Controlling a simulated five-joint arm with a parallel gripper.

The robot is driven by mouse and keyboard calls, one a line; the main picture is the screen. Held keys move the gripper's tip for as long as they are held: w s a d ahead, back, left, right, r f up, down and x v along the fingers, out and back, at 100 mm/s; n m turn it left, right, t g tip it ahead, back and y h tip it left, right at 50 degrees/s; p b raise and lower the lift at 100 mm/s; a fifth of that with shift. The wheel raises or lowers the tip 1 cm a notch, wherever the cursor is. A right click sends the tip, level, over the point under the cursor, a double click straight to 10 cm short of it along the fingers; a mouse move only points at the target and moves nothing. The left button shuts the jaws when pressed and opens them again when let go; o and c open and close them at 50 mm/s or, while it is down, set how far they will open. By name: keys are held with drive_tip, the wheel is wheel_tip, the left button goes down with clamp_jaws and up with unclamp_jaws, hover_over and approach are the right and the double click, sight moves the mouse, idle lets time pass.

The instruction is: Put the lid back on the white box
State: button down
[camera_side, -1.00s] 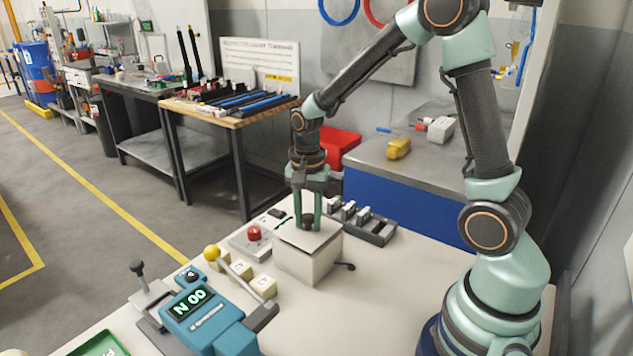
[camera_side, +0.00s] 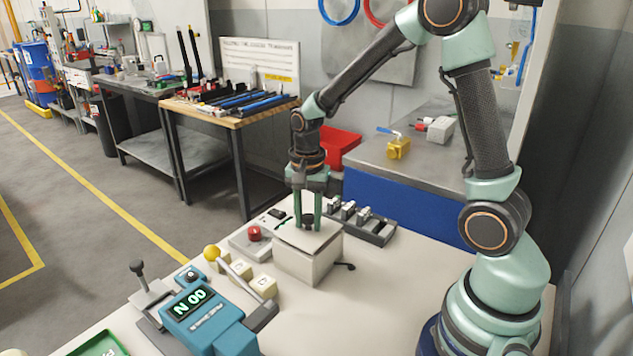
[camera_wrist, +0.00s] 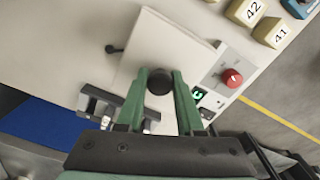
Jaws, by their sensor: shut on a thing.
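The white box (camera_side: 305,268) stands on the pale table. Its flat lid (camera_side: 322,240) with a dark round knob (camera_side: 308,222) lies over the top of the box. The lid also shows in the wrist view (camera_wrist: 150,50), where it hides most of the box; whether it is fully seated I cannot tell. My gripper (camera_side: 309,220) points straight down over the box, with its green fingers on either side of the knob. In the wrist view my gripper (camera_wrist: 160,80) is shut on the knob (camera_wrist: 159,82).
Numbered cream blocks (camera_side: 263,286) and a teal device reading "N 00" (camera_side: 200,312) are at the front left.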

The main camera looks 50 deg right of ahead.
drive_tip(key=shift+f, duration=0.45)
idle(1.1)
idle(0.3)
unclamp_jaws()
drive_tip(key=shift+r, duration=3.5)
clamp_jaws()
drive_tip(key=shift+f, duration=0.2)
